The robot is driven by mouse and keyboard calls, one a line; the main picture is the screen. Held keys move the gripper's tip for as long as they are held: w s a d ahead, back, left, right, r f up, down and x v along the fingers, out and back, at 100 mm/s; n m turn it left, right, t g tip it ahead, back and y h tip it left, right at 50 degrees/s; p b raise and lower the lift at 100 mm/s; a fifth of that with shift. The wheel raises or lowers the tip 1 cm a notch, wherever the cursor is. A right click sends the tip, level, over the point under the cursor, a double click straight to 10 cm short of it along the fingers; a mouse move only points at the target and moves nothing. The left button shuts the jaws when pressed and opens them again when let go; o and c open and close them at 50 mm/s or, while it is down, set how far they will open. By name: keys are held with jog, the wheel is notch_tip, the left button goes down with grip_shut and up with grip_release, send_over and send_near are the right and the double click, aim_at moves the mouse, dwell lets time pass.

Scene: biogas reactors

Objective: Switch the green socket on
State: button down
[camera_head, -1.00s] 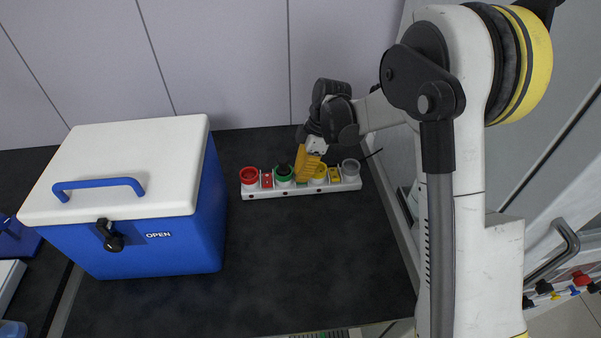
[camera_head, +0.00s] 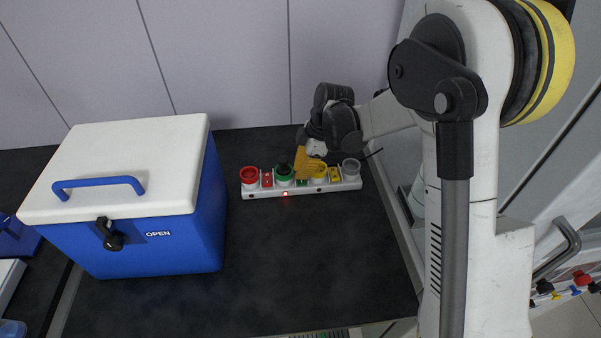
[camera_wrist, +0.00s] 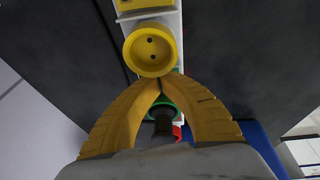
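The green socket (camera_head: 284,175) sits in the white power strip (camera_head: 262,193) on the dark worktop, with a black plug (camera_head: 284,166) standing in it. A small green switch (camera_head: 302,183) lies just right of it. A red light (camera_head: 285,194) glows on the strip's front below the green socket. My gripper (camera_head: 302,177) points down with its yellow fingertips at the green switch; contact cannot be told. In the wrist view my gripper (camera_wrist: 161,76) has its tips together with nothing seen between them. The green socket (camera_wrist: 160,101) and plug (camera_wrist: 163,125) show behind the fingers.
A red socket (camera_head: 249,176) and red switch (camera_head: 267,180) are left on the strip. A yellow socket (camera_head: 320,172), yellow switch (camera_head: 335,175) and grey socket (camera_head: 351,168) are right. A blue cooler box (camera_head: 150,245) with white lid stands left. The worktop in front is clear.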

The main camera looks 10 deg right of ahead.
jog(key=shift+r, duration=0.15)
jog(key=v, duration=1.1)
jog(key=shift+r, duration=0.4)
jog(key=shift+d, duration=0.15)
